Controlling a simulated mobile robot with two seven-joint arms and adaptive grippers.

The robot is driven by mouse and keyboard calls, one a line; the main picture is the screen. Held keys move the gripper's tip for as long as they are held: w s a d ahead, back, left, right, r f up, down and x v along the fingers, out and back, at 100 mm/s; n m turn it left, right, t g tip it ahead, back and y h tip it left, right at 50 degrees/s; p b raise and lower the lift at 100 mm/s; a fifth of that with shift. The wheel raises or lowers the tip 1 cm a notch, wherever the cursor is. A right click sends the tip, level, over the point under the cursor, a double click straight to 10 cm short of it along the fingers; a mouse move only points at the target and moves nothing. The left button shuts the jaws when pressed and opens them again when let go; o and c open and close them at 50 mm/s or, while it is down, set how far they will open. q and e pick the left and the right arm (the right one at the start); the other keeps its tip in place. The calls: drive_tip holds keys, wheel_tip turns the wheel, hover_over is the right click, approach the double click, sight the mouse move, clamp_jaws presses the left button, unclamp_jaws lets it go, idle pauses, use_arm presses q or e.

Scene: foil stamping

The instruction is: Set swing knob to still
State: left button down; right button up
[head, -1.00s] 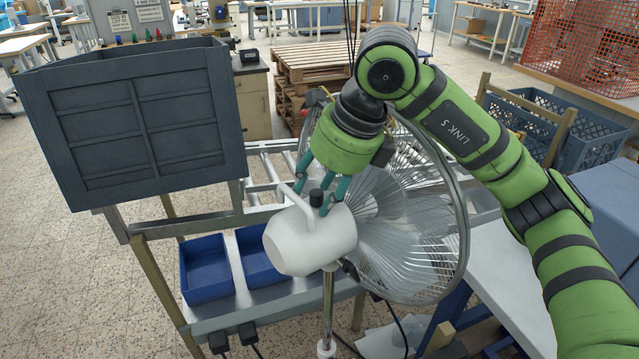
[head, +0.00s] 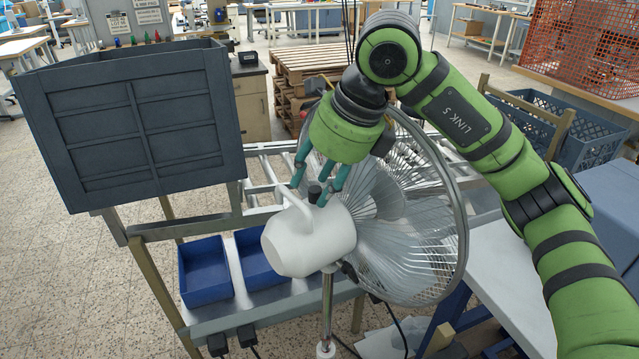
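A standing fan shows in the head view, with a white rounded motor housing (head: 318,243) and a wire cage (head: 462,225) to its right. Gaps show between the fingers and the knob, so the gripper looks open; contact on the hidden sides cannot be judged. My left gripper is out of view.
A dark grey crate (head: 130,125) stands at the left on a metal frame. Blue trays (head: 206,270) sit below it, left of the fan. Wooden pallets (head: 310,62) are behind the fan. A white tabletop (head: 510,275) lies to the right, under my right arm.

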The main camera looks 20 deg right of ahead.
drive_tip(key=shift+f, duration=0.2)
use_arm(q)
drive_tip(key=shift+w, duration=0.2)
use_arm(e)
drive_tip(key=v, duration=1.2)
drive_tip(key=shift+w+a, duration=0.1)
drive_tip(key=shift+a, duration=0.05)
